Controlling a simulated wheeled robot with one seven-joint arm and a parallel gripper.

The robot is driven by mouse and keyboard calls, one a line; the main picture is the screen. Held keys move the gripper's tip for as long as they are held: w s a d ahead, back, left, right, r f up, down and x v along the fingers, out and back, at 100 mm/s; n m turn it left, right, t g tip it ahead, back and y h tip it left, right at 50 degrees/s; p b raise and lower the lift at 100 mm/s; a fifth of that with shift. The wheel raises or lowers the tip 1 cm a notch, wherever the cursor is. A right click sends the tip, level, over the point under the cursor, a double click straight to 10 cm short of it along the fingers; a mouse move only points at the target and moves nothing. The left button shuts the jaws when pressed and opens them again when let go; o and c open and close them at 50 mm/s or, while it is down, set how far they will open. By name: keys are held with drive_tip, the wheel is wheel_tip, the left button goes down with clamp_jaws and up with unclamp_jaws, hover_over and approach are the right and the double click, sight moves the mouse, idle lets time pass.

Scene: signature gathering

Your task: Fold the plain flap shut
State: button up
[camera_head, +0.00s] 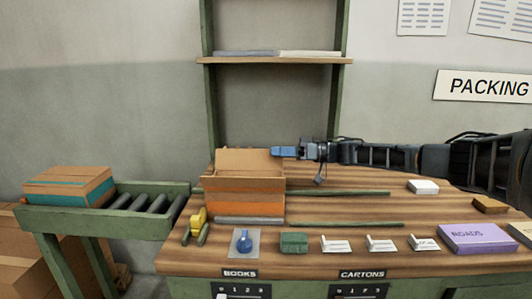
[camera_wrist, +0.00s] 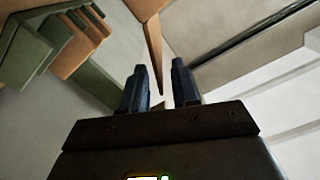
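An open cardboard box with an orange band (camera_head: 240,204) stands at the left of the wooden packing table. A plain brown flap (camera_head: 245,160) stands up at the back of its top. My gripper (camera_head: 276,152), with blue fingers, is at the box's upper right corner, beside or touching that flap; I cannot tell which. In the wrist view my gripper (camera_wrist: 160,88) has its two fingers apart. A brown cardboard edge (camera_wrist: 153,40) shows ahead of the gap between them, narrowing toward it. The box's inside is mostly hidden.
A taped carton (camera_head: 68,186) sits on a roller conveyor (camera_head: 140,200) at the left. A yellow tape dispenser (camera_head: 198,217), a blue stamp (camera_head: 243,241), a green block (camera_head: 293,243), white cards (camera_head: 335,245) and a purple box (camera_head: 478,238) line the table's front. A shelf (camera_head: 275,60) rises behind.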

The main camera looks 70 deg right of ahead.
sight(267, 152)
drive_tip(key=shift+x, duration=2)
drive_tip(key=shift+c, duration=0.3)
clamp_jaws()
